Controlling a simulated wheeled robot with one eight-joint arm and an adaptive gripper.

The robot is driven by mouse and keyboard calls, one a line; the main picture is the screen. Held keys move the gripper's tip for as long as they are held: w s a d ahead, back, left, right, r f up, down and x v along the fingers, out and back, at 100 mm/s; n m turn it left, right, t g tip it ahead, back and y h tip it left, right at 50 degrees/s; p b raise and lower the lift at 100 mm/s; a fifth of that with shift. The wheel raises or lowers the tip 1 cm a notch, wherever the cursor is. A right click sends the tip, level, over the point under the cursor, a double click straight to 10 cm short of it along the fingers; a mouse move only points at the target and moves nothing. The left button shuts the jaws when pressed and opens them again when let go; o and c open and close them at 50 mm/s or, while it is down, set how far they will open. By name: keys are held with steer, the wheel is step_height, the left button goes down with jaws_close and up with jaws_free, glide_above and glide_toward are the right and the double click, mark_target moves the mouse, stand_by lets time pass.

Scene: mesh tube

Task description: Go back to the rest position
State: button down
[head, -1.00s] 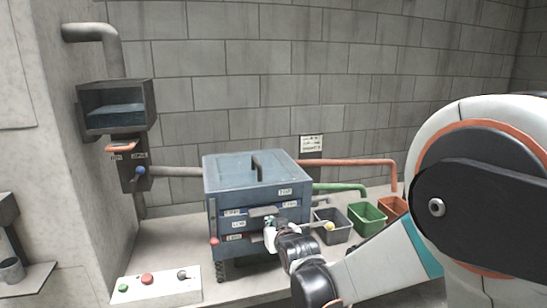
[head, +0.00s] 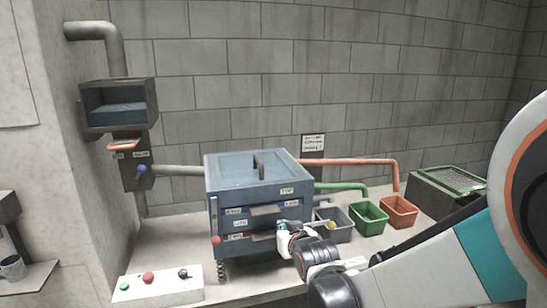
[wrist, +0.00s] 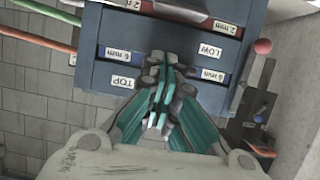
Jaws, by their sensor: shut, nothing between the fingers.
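My gripper (head: 283,238) is in front of the blue box (head: 258,169), by the lower right of its front face. In the wrist view my gripper (wrist: 163,72) shows its two fingers together with nothing between them. Behind the fingers the box front (wrist: 120,70) appears upside down, with labels reading TOP, LOW, 6 mm and 2 mm. I cannot tell whether the fingertips touch the box. My arm reaches in from the right and hides part of the counter.
Grey (head: 334,229), green (head: 369,219) and red (head: 399,212) bins stand right of the box. A green-mesh-topped case (head: 447,190) is farther right. A button panel (head: 157,285) is front left.

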steer(key=s+d+r+m+g+h, duration=0.1)
steer(key=s+d+r, duration=0.1)
steer(key=s+d, duration=0.4)
steer(key=s+d+r+m+g+h, duration=0.1)
steer(key=s+d+r+g, duration=0.15)
steer(key=s+d, duration=0.35)
steer(key=s+d+f+g, duration=0.1)
steer(key=s+d, duration=0.1)
steer(key=s, duration=0.7)
steer(key=s+d+f+g+h, duration=0.1)
steer(key=s+d, duration=0.2)
steer(key=s, duration=0.7)
steer(key=shift+s+d+f+m+g, duration=0.2)
steer(key=shift+s+f+m+g, duration=0.1)
steer(key=shift+f+m+g, duration=0.1)
